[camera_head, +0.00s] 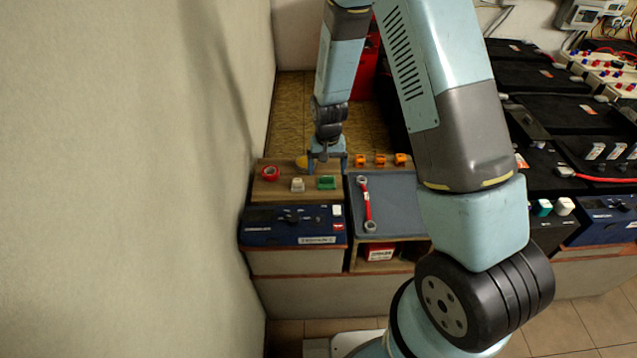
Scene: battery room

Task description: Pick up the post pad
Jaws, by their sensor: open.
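I cannot tell for certain which thing is the post pad. Small pieces lie on the wooden board (279,193): a green piece (326,182), a whitish piece (297,185) and a red ring (270,173). A yellow piece (302,161) lies just left of my gripper, partly hidden by it. My gripper (327,167) points down over the back of the board, open, with its fingers spread left and right. The green piece is just in front of it in the picture. Nothing shows between the fingers, though the view is small.
Several orange pieces (380,160) stand to the right. A red wrench (366,204) lies on a grey mat (394,198). A blue battery (291,226) stands in front of the board. The wall (150,180) is close on the left. Black batteries (550,112) fill the right.

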